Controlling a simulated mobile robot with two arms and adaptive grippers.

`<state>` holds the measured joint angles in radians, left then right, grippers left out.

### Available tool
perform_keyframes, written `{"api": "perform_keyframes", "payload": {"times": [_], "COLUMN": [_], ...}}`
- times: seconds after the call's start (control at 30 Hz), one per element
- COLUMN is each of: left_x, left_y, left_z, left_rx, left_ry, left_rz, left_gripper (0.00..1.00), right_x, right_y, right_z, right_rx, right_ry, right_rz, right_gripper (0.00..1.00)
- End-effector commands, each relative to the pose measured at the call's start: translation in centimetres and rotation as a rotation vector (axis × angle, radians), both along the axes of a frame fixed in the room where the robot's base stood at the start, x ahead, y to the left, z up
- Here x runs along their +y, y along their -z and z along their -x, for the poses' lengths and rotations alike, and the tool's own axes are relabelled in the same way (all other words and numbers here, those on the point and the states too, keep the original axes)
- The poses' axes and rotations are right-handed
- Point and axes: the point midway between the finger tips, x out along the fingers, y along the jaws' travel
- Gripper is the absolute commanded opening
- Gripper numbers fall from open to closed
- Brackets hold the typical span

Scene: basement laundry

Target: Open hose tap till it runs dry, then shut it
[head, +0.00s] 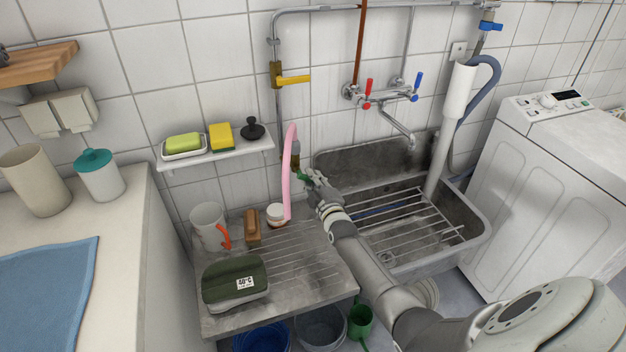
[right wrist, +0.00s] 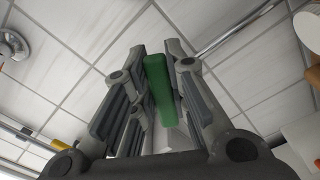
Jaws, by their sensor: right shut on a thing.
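The hose tap (head: 295,158) is on the wall pipe above the drainboard, mostly hidden behind a pink hose and my right gripper. The pink hose (head: 289,180) hangs in front of the tap and reaches down to the drainboard. My right gripper (head: 309,180) is shut on the green handle. In the right wrist view, the green handle (right wrist: 160,85) stands between the two fingers (right wrist: 161,75). I cannot see any water at the tap. My left gripper is not in view.
A yellow-handled valve (head: 292,79) sits higher on the pipe. The steel sink (head: 470,215) with its rack and the red-and-blue mixer tap (head: 385,97) are to the right.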

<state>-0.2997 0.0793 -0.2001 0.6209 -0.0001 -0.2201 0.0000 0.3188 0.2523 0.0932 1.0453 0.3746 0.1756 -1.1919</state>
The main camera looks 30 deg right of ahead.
Motion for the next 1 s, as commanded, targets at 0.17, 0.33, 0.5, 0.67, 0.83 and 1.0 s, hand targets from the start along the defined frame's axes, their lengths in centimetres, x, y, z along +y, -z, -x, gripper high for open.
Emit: {"api": "perform_keyframes", "payload": {"times": [0.17,0.33,0.5,0.67,0.83,1.0], "left_x": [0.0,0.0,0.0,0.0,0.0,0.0], "left_y": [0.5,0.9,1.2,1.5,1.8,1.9], "left_z": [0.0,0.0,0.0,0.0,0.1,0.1], "left_rx": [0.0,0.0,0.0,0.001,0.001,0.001], "left_ry": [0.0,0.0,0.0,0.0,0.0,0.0], "left_rz": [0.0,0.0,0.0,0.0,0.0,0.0], "left_gripper": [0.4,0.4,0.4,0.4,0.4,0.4], "right_x": [0.4,0.8,1.3,1.8,2.4,2.8], "right_y": [0.6,1.1,1.5,1.8,2.0,2.1], "right_z": [-0.1,-0.2,-0.3,-0.4,-0.5,-0.6], "right_rx": [-0.026,-0.061,-0.099,-0.135,-0.17,-0.199], "right_ry": [-0.001,-0.001,-0.001,-0.001,-0.001,0.0], "right_rz": [-0.114,-0.262,-0.419,-0.567,-0.713,-0.838], "right_gripper": [0.0,0.0,0.0,0.0,0.0,0.0]}}
